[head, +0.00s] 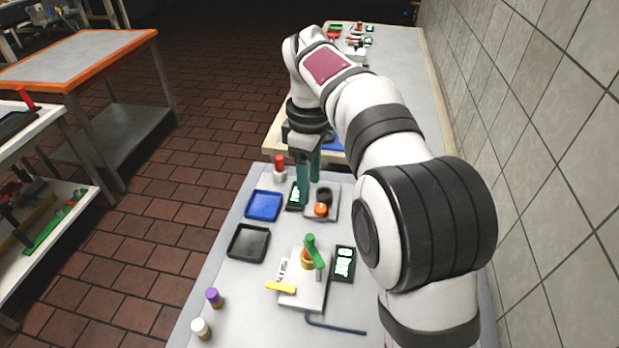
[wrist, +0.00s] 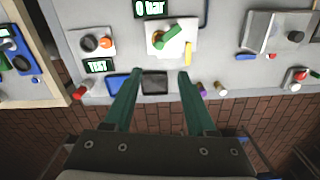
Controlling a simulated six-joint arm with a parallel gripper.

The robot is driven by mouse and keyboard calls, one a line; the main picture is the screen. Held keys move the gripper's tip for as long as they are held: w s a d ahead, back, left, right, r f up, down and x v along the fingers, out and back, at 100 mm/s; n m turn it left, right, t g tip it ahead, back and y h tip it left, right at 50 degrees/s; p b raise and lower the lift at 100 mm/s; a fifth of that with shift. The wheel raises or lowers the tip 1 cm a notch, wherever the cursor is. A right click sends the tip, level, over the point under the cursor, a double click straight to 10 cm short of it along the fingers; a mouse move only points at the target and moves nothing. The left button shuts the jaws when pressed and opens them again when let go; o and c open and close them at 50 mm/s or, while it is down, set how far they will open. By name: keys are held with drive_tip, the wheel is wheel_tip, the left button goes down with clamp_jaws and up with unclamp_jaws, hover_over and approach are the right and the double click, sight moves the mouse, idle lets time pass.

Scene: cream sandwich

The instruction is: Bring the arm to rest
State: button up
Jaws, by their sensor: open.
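My arm reaches from the lower right over the grey worktable (head: 215,285) in the head view. My gripper (head: 309,182) points down near the table's far end, its green fingers in front of a small display and beside a grey device with an orange knob (head: 321,209). In the wrist view my gripper (wrist: 160,73) has its two green fingers well apart with nothing held between them. A black tray (wrist: 155,82) and a blue tray (wrist: 118,82) show beyond the fingers. How high the fingertips are above the table is hard to tell.
The blue tray (head: 263,206) and black tray (head: 248,242) lie left of a white device with a green handle (head: 311,245). A yellow piece (head: 280,287) is at its front. Purple-capped (head: 213,297) and white (head: 200,328) bottles stand front left. A tiled wall (head: 545,150) is at right.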

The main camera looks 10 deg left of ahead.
drive_tip(key=shift+r, duration=0.1)
idle(0.3)
drive_tip(key=s+d+r+m, duration=0.2)
drive_tip(key=s+d+m, duration=0.5)
drive_tip(key=s+d, duration=0.2)
drive_tip(key=s+d+f+m+y, duration=0.1)
drive_tip(key=s+d+f+m, duration=0.2)
drive_tip(key=s+m, duration=0.4)
drive_tip(key=s+d+f+m, duration=0.3)
drive_tip(key=s+m, duration=0.4)
drive_tip(key=s, duration=0.6)
drive_tip(key=shift+d+f+m+y, duration=0.25)
drive_tip(key=shift+f+m+y, duration=0.15)
drive_tip(key=shift+f, duration=0.25)
